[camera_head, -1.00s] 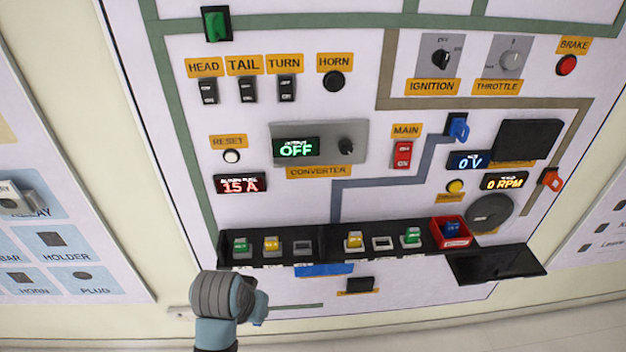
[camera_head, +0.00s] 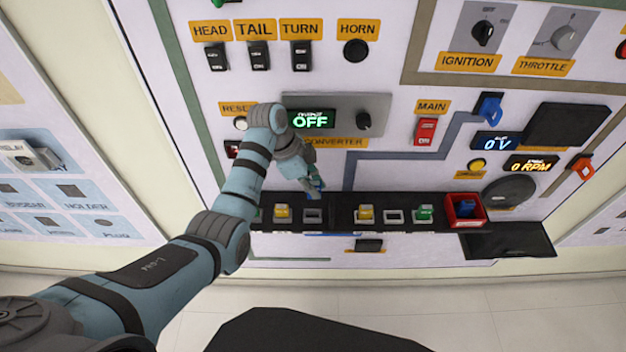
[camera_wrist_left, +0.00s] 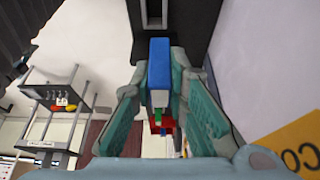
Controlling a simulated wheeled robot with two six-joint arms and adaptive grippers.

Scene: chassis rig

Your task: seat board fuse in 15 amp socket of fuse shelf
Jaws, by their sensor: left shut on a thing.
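My left gripper (camera_head: 314,180) is shut on a blue board fuse (camera_wrist_left: 159,66), which sits between the fingertips with a pale part showing below it. In the head view the gripper is just above the black fuse shelf (camera_head: 340,222), near an empty grey socket (camera_head: 313,215). In the wrist view a grey socket frame (camera_wrist_left: 153,14) shows just beyond the blue fuse; the fuse looks apart from it. A second empty socket (camera_head: 394,216) is farther right. Socket ratings are not readable. My right gripper is not in view.
Yellow fuses (camera_head: 283,213) (camera_head: 365,214) and a green fuse (camera_head: 424,214) stand in the shelf. A red bin (camera_head: 470,223) with a blue fuse is at its right end. The converter panel (camera_head: 378,104) is above; a dark tray (camera_head: 508,243) is below right.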

